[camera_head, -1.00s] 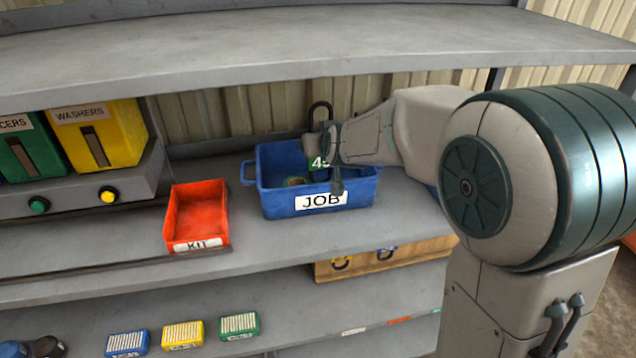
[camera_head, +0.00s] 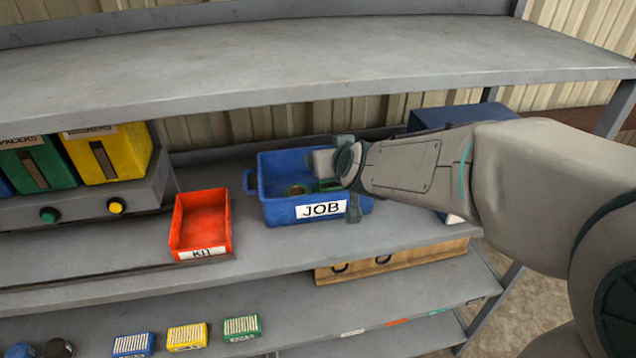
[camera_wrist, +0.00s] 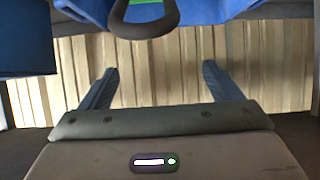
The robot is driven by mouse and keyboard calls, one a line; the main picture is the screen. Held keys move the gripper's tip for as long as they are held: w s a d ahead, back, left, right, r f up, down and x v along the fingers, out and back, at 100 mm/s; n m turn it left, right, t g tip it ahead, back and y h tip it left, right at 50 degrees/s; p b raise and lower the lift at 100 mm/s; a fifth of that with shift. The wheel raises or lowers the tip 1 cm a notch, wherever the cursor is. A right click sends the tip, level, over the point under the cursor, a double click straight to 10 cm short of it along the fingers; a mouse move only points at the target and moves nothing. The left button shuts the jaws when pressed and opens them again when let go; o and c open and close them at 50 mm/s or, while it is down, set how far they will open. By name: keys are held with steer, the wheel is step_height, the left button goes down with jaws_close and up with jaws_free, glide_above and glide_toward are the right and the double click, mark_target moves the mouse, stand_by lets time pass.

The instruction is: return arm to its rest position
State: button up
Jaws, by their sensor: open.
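My arm reaches in from the right in the head view. My gripper (camera_head: 350,176) is at the right part of the blue JOB bin (camera_head: 322,212) and hides part of it. In the wrist view my gripper (camera_wrist: 160,82) has its fingers wide apart, with only the ribbed wall behind them. The bin stands on the middle shelf. A round greenish-brown thing (camera_head: 297,189) and a green thing (camera_head: 328,185) lie inside it. Whether my gripper touches the bin's rim cannot be told.
A red KIT tray (camera_head: 203,222) stands left of the bin. Yellow (camera_head: 125,158) and green (camera_head: 40,165) dispensers are further left. The upper shelf (camera_head: 300,55) overhangs the bin. A blue box (camera_head: 455,115) stands behind my arm. A dark loop (camera_wrist: 145,22) shows in the wrist view.

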steer(key=v, duration=0.2)
steer(key=shift+s+r, duration=0.1)
steer(key=shift+s, duration=0.15)
steer(key=s+d+f+m+g+h, duration=0.1)
steer(key=s+d+f+g, duration=0.1)
steer(key=s+d+g, duration=0.2)
steer(key=s+d+f+m+g+h, duration=0.2)
steer(key=s+d, duration=0.8)
steer(key=s, duration=0.7)
steer(key=shift+s+d+f+g, duration=0.2)
steer(key=shift+d+f+g, duration=0.1)
steer(key=shift+f+g, duration=0.6)
steer(key=shift+r, duration=0.1)
